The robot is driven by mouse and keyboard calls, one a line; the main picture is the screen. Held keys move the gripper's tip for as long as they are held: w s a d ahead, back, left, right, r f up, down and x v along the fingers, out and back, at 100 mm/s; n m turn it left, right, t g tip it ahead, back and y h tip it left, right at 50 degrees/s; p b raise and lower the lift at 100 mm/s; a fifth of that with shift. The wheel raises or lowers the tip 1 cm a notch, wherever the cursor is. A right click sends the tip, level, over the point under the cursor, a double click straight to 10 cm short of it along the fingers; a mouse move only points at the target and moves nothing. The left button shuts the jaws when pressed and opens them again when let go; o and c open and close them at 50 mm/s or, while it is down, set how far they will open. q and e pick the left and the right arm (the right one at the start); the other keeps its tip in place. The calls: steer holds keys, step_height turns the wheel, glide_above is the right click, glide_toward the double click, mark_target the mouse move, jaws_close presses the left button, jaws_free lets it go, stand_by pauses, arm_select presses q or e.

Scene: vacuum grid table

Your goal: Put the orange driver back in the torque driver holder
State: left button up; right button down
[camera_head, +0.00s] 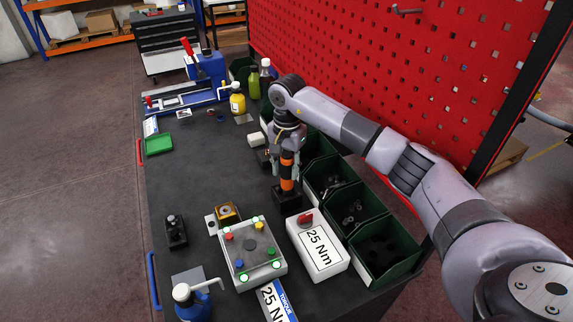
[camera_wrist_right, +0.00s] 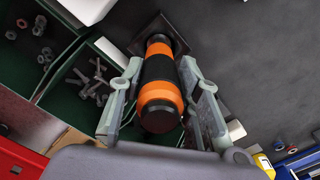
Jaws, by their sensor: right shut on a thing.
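The orange driver (camera_head: 286,173) has an orange and black handle. It stands upright over a small black block (camera_head: 287,198), which looks like the torque driver holder. My right gripper (camera_head: 287,152) comes down from above and is shut on the upper part of the driver. In the right wrist view the driver (camera_wrist_right: 160,75) lies between the two fingers of my right gripper (camera_wrist_right: 160,95), with its far end at the dark square holder (camera_wrist_right: 172,35). The driver's shaft is hidden, so I cannot tell how deep it sits. My left gripper is not in view.
Green bins (camera_head: 385,268) with bolts stand right of the holder, below a red perforated wall (camera_head: 400,90). A white box marked 25 Nm (camera_head: 318,245) and a white fixture with coloured knobs (camera_head: 250,275) stand in front.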

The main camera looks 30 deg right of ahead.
steer(key=shift+f, duration=0.15)
steer(key=c, duration=1.2)
jaws_free()
steer(key=shift+o, duration=0.2)
steer(key=shift+r, duration=0.6)
step_height(320, 180, up, 11)
steer(key=b, duration=0.4)
steer(key=shift+s+r, duration=0.1)
steer(key=shift+r, duration=0.05)
